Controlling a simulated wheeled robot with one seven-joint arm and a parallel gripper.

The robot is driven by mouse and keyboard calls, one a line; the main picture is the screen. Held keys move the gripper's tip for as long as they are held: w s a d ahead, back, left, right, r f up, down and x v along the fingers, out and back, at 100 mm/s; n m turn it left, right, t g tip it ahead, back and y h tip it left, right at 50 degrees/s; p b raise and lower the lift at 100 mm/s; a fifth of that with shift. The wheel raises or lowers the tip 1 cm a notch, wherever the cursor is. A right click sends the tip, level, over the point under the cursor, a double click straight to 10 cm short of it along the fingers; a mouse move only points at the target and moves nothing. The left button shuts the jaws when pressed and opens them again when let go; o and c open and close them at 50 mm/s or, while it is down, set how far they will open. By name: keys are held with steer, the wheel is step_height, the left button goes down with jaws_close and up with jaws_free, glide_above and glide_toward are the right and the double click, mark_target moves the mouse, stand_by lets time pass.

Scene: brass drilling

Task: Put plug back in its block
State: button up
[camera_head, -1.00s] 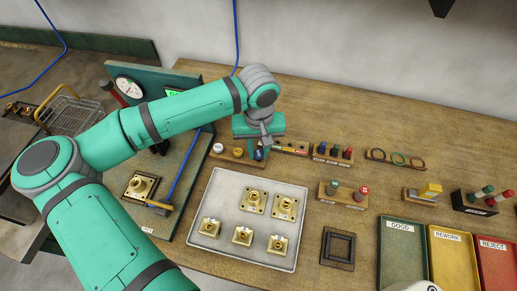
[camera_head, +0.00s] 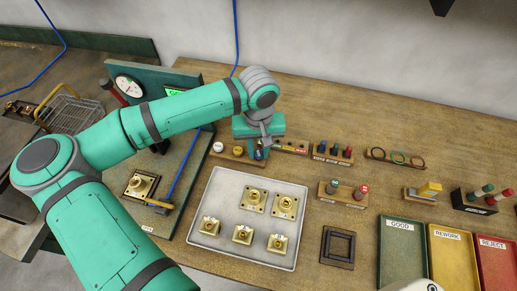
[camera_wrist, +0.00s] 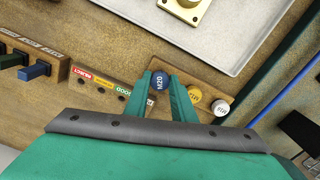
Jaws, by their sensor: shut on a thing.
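A blue plug (camera_head: 259,154) marked M20 is between the fingers of my gripper (camera_head: 259,145). In the wrist view the plug's round top (camera_wrist: 159,80) shows at the fingertips of my gripper (camera_wrist: 168,82), which is shut on it. The wooden block (camera_head: 227,153) holds a white plug (camera_head: 218,147) and a yellow plug (camera_head: 238,151). The blue plug is at or just over the block's right end in the head view. The block also shows in the wrist view (camera_wrist: 208,78). The fingers hide the plug's lower part, so I cannot tell whether it is seated.
A pale tray (camera_head: 225,229) with several brass parts lies just in front of the block. A labelled strip (camera_head: 291,149) stands close to its right. A green fixture with a dial (camera_head: 129,87) stands at left. Bare bench shows behind the block.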

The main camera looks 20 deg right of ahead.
steer(key=shift+f, duration=0.35)
stand_by(1.1)
steer(key=o, duration=1.1)
steer(key=shift+o, duration=0.5)
steer(key=shift+o, duration=1.4)
steer(key=shift+r, duration=0.1)
steer(key=shift+r, duration=3.35)
